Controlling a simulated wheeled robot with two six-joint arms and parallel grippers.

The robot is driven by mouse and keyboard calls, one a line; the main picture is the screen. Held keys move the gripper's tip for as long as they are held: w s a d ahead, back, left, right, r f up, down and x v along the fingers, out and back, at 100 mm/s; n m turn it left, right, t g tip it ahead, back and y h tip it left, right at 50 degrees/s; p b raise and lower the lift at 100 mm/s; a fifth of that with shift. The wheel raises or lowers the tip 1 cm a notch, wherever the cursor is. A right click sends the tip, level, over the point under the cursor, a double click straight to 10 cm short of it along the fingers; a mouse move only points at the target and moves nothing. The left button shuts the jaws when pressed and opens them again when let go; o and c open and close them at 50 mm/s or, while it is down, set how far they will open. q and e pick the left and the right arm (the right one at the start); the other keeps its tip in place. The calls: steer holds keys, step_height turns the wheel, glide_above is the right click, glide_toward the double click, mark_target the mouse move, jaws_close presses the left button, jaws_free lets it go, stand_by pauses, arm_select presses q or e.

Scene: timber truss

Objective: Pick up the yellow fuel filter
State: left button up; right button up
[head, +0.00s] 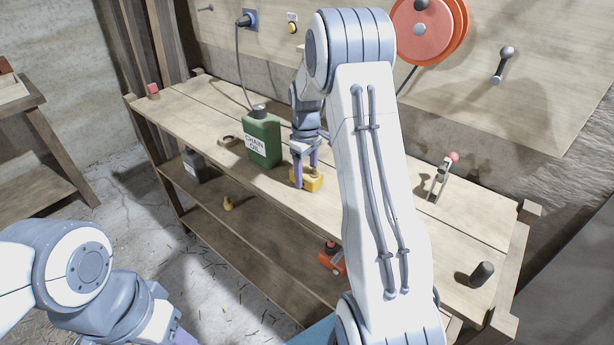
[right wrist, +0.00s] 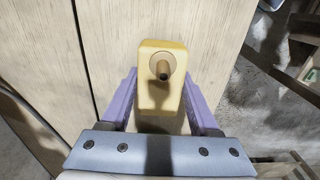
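The yellow fuel filter (head: 313,184) is a small block with a round stub on top. It sits on the bench top near the front edge, beside the green chain oil bottle (head: 262,140). My right gripper (head: 306,170) points down at it, with one purple finger on each side. In the right wrist view the filter (right wrist: 154,98) lies between the two fingertips (right wrist: 161,75), close to both. I see no clear grip on it; contact is hard to tell. My left gripper shows only a purple bit at the bottom left of the head view; its fingertips are out of frame.
A dark ring (head: 228,141) lies left of the bottle. A red-knobbed tool (head: 443,177) and a black cylinder (head: 481,273) stand on the bench's right part. The lower shelf holds an orange object (head: 332,259) and a small yellow piece (head: 227,203). The wall board is behind.

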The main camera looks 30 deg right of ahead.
jaws_close()
steer(key=shift+r, duration=0.15)
